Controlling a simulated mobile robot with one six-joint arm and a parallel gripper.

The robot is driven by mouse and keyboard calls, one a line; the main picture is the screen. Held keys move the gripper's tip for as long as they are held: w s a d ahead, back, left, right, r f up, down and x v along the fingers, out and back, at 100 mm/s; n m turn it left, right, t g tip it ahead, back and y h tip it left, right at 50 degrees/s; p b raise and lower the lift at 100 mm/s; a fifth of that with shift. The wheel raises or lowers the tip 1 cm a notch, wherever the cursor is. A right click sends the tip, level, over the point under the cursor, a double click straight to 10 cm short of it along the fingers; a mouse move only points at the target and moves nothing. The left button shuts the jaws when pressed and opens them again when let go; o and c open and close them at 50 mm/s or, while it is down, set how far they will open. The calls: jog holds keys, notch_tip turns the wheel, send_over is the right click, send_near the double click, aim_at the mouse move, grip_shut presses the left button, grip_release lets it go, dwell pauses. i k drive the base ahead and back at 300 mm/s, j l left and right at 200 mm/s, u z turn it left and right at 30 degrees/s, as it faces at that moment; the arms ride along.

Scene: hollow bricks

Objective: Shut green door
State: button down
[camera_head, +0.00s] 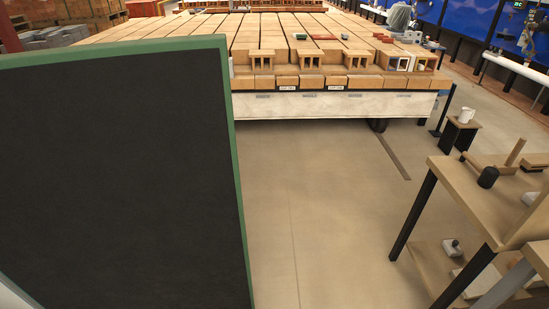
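A large dark panel with a green edge (120,185) fills the left of the head view, close to me. Its green edging runs along the top and down the right side, so it looks like the green door. Its left side and lower part run out of the picture. I see no handle, hinge or door frame, so I cannot tell how far open it stands. My gripper is not in view.
Behind the panel stands a long pale cart (330,106) covered with rows of orange hollow bricks (262,62). A wooden workbench (480,200) with dark legs stands at the right. A small stand (459,135) holds a white mug (466,116). The floor (310,210) between is clear.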

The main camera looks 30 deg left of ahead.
aim_at(121, 188)
jog(key=i+u, duration=0.85)
jog(key=i+l+u, duration=0.25)
jog(key=u, duration=0.2)
jog(key=i+l+u, duration=0.45)
jog(key=i+u, duration=0.2)
jog(key=u, duration=0.25)
jog(key=i+u, duration=0.2)
jog(key=u, duration=0.3)
jog(key=i+l+u, duration=0.15)
jog(key=u, duration=0.3)
jog(key=i+l+u, duration=0.15)
jog(key=u, duration=0.35)
jog(key=i+l+u, duration=0.1)
jog(key=l+u, duration=0.35)
jog(key=i+l+u, duration=0.1)
jog(key=u, duration=0.35)
jog(key=l+u, duration=0.35)
jog(key=u, duration=0.15)
jog(key=k, duration=0.55)
